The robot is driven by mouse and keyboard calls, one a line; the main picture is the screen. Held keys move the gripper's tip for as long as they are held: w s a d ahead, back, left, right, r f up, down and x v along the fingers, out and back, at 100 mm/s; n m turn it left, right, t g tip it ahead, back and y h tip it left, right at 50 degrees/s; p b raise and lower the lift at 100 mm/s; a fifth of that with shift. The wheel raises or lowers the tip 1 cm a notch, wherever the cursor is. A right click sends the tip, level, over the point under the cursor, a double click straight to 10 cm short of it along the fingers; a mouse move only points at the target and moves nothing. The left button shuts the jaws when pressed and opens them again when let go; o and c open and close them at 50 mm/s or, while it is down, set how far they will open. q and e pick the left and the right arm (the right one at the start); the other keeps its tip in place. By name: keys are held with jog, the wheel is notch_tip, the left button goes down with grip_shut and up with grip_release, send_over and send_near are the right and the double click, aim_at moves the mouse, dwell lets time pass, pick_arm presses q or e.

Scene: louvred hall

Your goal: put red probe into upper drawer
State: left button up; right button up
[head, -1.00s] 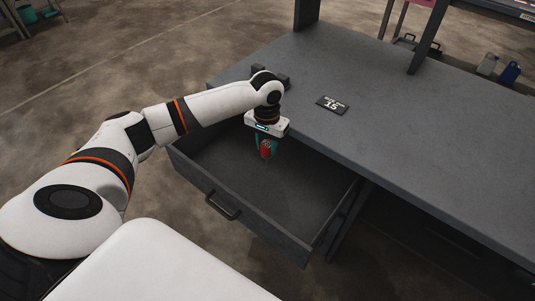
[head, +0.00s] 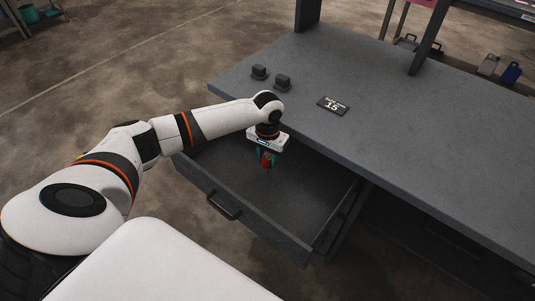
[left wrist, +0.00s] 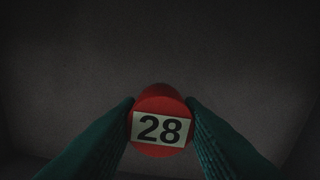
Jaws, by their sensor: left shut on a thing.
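The red probe (left wrist: 158,102) is a round red piece with a white label reading 28 in the left wrist view. My left gripper (head: 268,163) is shut on it, with a green finger on each side. In the head view the probe (head: 266,158) shows as a small red patch between the fingers. The gripper points down inside the outline of the open upper drawer (head: 225,200), above or near its floor; I cannot tell whether the probe touches the floor. The drawer is grey, pulled out from under the bench, and looks empty otherwise. My right gripper is not in view.
The grey bench top (head: 400,150) lies beyond the drawer. A bench post (head: 425,45) stands farther back. The drawer handle (head: 223,205) faces me.

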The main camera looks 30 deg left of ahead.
pick_arm(q)
jog(key=o, duration=1)
jog(key=shift+r, duration=0.1)
jog(key=shift+r, duration=0.3)
notch_tip(320, 180, up, 12)
jog(key=shift+r, duration=0.25)
jog(key=shift+r, duration=0.1)
